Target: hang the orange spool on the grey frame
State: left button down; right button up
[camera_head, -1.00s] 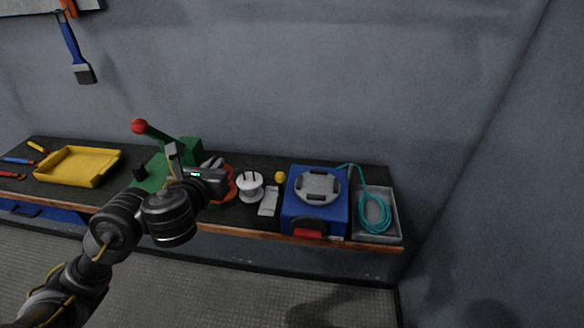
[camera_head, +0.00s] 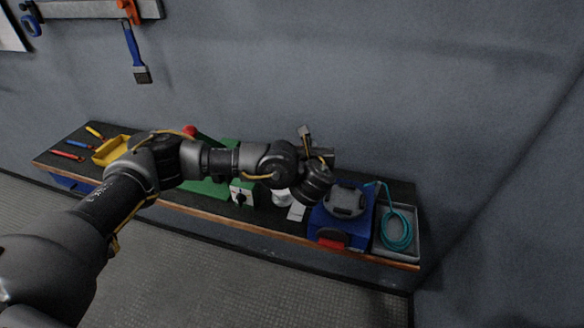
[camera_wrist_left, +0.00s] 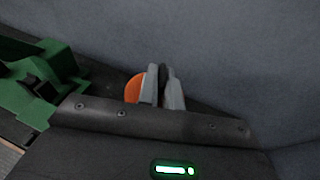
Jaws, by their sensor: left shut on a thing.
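The orange spool (camera_wrist_left: 133,91) shows in the left wrist view as a rounded orange edge beside the grey fingers, mostly hidden by them. My left gripper (camera_wrist_left: 162,88) is shut on it. In the head view my left arm reaches right over the bench, and its gripper (camera_head: 322,158) is largely hidden by the wrist. The spool cannot be made out there. I cannot identify a grey frame with certainty in either view.
Under the arm on the bench are a green machine (camera_head: 205,187) and a white spool (camera_head: 281,198). To the right are a blue box (camera_head: 330,222), a grey tray (camera_head: 407,250) and a teal coil (camera_head: 396,232). A yellow tray (camera_head: 108,152) is at left. A brush (camera_head: 136,58) hangs on the wall.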

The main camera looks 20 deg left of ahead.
pick_arm(q)
jog(key=w+a+n+g+y+p, duration=0.4)
jog(key=w+a+n+y, duration=0.2)
jog(key=n+y, duration=0.15)
jog(key=s+a+f+n+g+y, duration=0.2)
jog(key=s+a+n+g+y, duration=0.2)
jog(key=a+n+g, duration=0.3)
jog(key=a+g, duration=0.3)
jog(key=a, duration=0.1)
jog(key=shift+f+n+p, duration=0.35)
jog(key=shift+f+p, duration=0.05)
pick_arm(e)
notch_tip(320, 180, up, 6)
jog(key=shift+w+a+f, duration=0.1)
jog(key=shift+a, duration=0.05)
